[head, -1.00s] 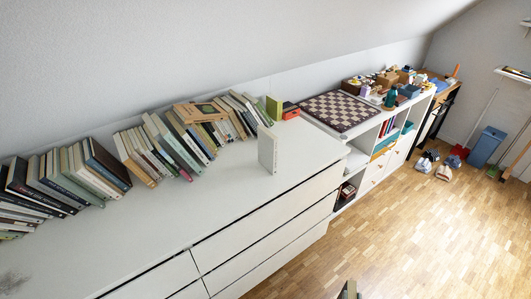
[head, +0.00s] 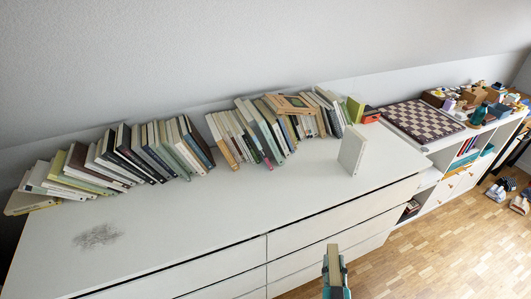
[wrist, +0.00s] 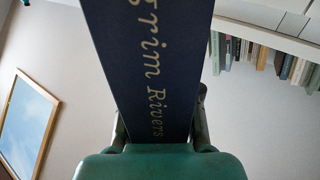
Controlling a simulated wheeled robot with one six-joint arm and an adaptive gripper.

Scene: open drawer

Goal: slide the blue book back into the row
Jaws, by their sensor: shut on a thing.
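In the head view the book (head: 333,258) shows at bottom centre, held upright by my gripper (head: 335,275) in front of the white dresser, apart from the row. The row of leaning books (head: 145,150) stands along the back of the dresser top. A narrow gap separates its left group from the middle group (head: 250,132). The book's far end is cut off in the wrist view.
A pale book (head: 352,150) stands alone on the dresser top (head: 200,220) near its right part. A wooden frame-like object (head: 289,103) lies on the row. A chessboard (head: 424,120) lies further right. The front of the dresser top is mostly clear.

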